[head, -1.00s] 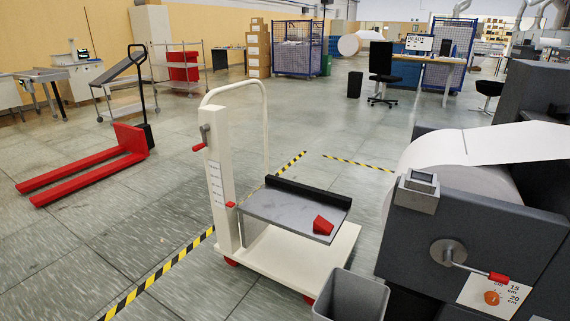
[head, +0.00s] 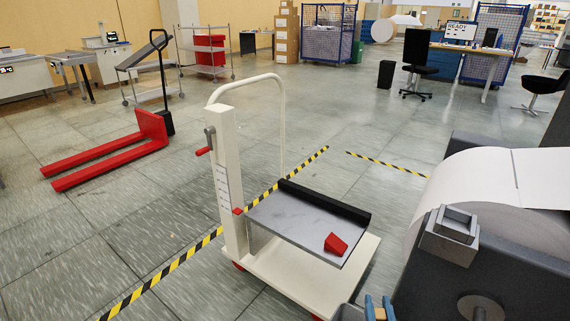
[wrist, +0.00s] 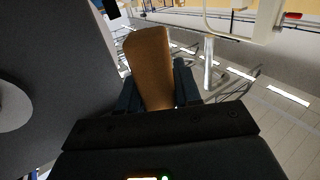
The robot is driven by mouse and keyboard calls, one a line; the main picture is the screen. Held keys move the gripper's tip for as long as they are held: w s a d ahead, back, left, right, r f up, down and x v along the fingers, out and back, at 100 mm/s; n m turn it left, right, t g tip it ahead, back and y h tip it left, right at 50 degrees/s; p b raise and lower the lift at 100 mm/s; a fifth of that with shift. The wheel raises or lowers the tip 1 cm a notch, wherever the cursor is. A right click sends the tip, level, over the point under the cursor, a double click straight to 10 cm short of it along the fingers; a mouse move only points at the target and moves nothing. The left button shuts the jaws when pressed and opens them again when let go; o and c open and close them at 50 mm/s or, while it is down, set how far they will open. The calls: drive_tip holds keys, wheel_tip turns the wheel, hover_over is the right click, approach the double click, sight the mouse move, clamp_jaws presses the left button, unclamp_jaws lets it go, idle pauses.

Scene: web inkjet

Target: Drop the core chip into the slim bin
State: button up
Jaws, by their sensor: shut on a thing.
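My gripper (head: 379,309) shows at the bottom edge of the head view, with blue fingers shut on a small orange-brown piece. In the wrist view my gripper (wrist: 156,90) has its dark blue fingers on either side of this tan-brown core chip (wrist: 149,62), which sticks out beyond them. The bin's inside is hidden.
A cream lift trolley (head: 312,273) with a red wedge (head: 336,244) on its grey platform stands left of the bin. A dark machine with a white paper roll (head: 470,185) fills the right side. A red pallet jack (head: 110,155) stands far left on open floor.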

drive_tip(key=shift+w, duration=0.25)
wheel_tip(320, 180, down, 6)
drive_tip(key=b, duration=0.5)
drive_tip(key=shift+b, duration=0.4)
drive_tip(key=o, duration=1.1)
drive_tip(key=s, duration=0.7)
drive_tip(key=shift+s+a+p, duration=0.3)
drive_tip(key=shift+s+a, duration=0.05)
